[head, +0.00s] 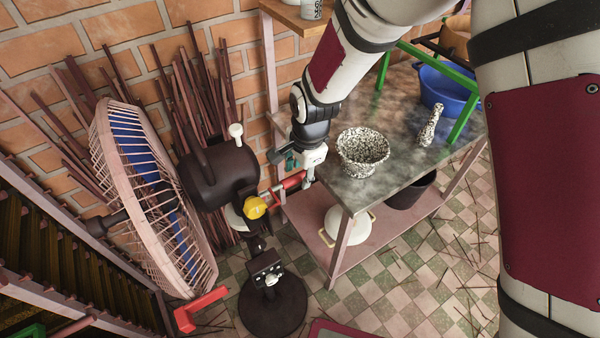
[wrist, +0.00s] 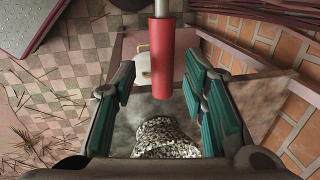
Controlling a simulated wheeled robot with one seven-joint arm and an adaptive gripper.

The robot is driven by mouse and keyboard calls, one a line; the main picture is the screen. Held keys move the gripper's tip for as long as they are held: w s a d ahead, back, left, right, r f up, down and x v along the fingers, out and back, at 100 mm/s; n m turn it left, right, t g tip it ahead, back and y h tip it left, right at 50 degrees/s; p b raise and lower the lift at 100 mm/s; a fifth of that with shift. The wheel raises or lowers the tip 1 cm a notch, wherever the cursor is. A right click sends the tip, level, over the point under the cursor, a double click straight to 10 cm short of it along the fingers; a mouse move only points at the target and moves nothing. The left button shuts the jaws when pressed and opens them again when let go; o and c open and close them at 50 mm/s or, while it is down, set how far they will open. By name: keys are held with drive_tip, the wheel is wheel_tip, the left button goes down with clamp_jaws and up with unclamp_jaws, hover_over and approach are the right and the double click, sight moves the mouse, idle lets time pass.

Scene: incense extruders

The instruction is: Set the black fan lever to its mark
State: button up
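The fan (head: 218,175) has a black motor housing, a pale wire cage and a round black base. A lever with a red grip (head: 291,182) sticks out from its side toward the table. The red grip also shows in the wrist view (wrist: 161,60), on a metal rod coming from the top edge. My gripper (head: 299,171) is at the grip's free end. In the wrist view my gripper (wrist: 160,88) is open, its teal-padded fingers on either side of the grip with visible gaps. I cannot make out the mark.
A stone-topped table (head: 385,195) right of the fan bears a speckled mortar (head: 362,150), a speckled pestle (head: 430,126) and a blue basin (head: 447,88). A yellow knob (head: 255,207) sits near the lever. Bundled sticks (head: 205,85) lean on the brick wall. Tiled floor is open in front.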

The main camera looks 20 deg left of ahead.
wheel_tip(320, 180, up, 11)
drive_tip(key=s+d, duration=0.1)
drive_tip(key=shift+s+d+f, duration=0.2)
drive_tip(key=shift+s+d, duration=0.05)
drive_tip(key=shift+d, duration=0.1)
drive_tip(key=s+d+r+n+t, duration=0.1)
drive_tip(key=s+d+r+n, duration=0.1)
drive_tip(key=d+r, duration=0.6)
drive_tip(key=s+d+r+n+t, duration=0.1)
drive_tip(key=d+r+n, duration=0.1)
drive_tip(key=d+r, duration=0.65)
drive_tip(key=s+d+r+n+t+h, duration=0.1)
drive_tip(key=s+d+n, duration=0.3)
drive_tip(key=s+d, duration=1)
drive_tip(key=shift+d+r+t+h, duration=0.3)
drive_tip(key=shift+d+t, duration=0.1)
drive_tip(key=shift+d, duration=0.45)
